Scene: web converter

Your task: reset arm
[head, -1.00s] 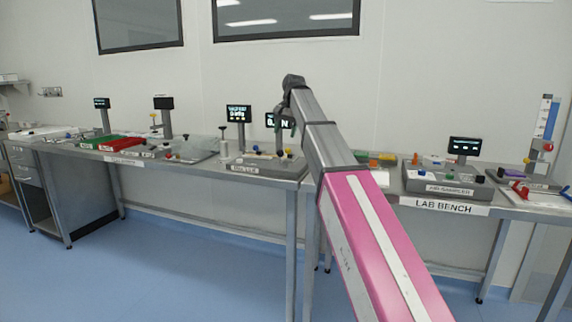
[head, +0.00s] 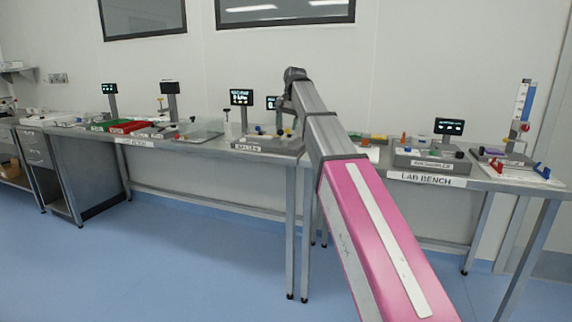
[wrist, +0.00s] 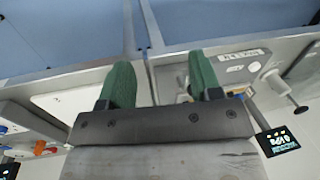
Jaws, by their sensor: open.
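My arm, pink and grey, reaches up and forward through the middle of the head view. My gripper shows in the wrist view (wrist: 160,82), with two green fingers spread well apart and nothing between them. It hangs above the front edge of the benches, near the gap where two bench tops meet.
Another bench (head: 200,150) with several devices and small screens (head: 241,97) runs left. A wall with windows is behind. The blue floor (head: 180,260) in front is clear.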

